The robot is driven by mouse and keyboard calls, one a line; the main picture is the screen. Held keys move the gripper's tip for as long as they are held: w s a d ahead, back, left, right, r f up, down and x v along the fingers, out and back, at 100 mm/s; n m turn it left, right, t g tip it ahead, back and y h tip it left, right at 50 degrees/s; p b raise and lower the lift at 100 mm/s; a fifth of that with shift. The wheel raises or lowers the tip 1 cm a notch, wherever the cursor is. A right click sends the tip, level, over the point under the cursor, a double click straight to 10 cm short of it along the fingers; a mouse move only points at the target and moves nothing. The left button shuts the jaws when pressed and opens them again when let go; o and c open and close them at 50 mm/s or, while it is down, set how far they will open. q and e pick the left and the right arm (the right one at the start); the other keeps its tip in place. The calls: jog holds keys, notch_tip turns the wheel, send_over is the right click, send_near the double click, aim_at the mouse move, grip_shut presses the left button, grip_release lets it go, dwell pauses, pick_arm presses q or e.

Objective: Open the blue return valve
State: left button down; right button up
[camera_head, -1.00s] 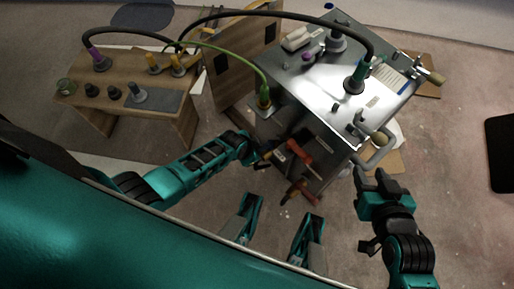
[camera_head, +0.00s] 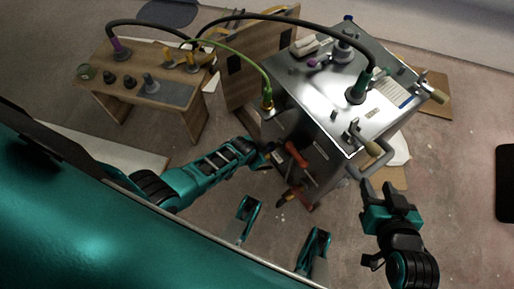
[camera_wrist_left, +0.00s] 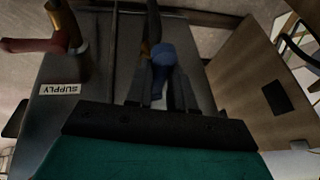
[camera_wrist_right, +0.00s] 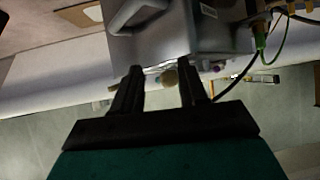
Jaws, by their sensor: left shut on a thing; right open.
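The blue valve handle (camera_wrist_left: 162,58) shows in the left wrist view, between the fingers of my left gripper (camera_wrist_left: 160,82). These fingers are shut on it. In the head view my left gripper (camera_head: 268,154) reaches the near left side of the metal unit (camera_head: 315,100), and the blue handle is hidden there. A red valve handle (camera_wrist_left: 35,45) sits to the left in the left wrist view, beside a SUPPLY label (camera_wrist_left: 60,89). It also shows in the head view (camera_head: 297,154). My right gripper (camera_head: 390,188) is open and empty, near the unit's front right corner; it also shows in the right wrist view (camera_wrist_right: 160,80).
A grey bent pipe or handle (camera_head: 375,163) projects from the unit near my right gripper. A wooden bench (camera_head: 195,120) with fittings stands left, and a wooden panel (camera_head: 250,80) stands behind. Black and green hoses (camera_head: 235,60) arch between bench and unit.

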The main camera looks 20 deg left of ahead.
pick_arm(q)
jog(key=shift+s, duration=0.1)
jog(key=c, duration=1)
grip_release()
pick_arm(e)
jog(key=shift+r, duration=0.1)
